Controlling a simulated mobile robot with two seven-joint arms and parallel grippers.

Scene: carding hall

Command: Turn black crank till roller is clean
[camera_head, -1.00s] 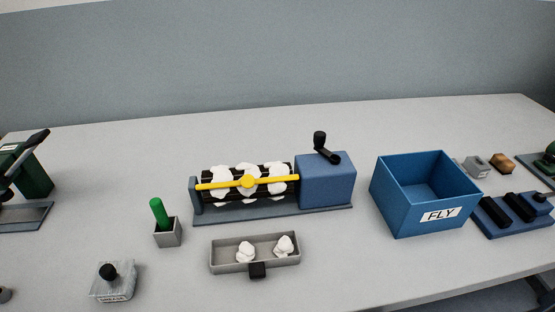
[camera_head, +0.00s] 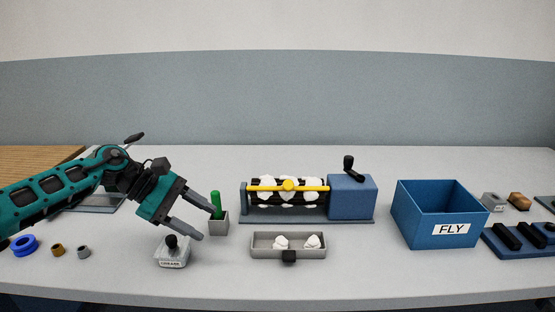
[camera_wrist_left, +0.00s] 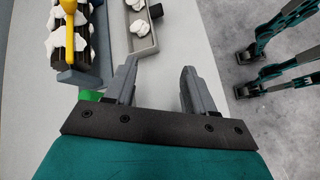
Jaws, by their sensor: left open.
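The black crank (camera_head: 350,168) stands on top of the blue gearbox (camera_head: 352,197) at the right end of the carding machine. The dark roller (camera_head: 262,199) has several white fibre clumps on it, and a yellow bar (camera_head: 265,188) with a round knob crosses in front. The roller also shows at the upper left of the left wrist view (camera_wrist_left: 66,60). My left gripper (camera_head: 208,222) is open and empty, beside the green-handled tool and above the grease box, well left of the crank. Its two fingers show apart in the left wrist view (camera_wrist_left: 155,85). My right gripper is not in view.
A grey tray (camera_head: 257,252) with two white clumps lies in front of the machine. A blue FLY bin (camera_head: 410,230) stands to its right. A green-handled tool (camera_head: 215,202) stands in a grey holder. A grease box (camera_head: 174,255) with a black knob is at the front left.

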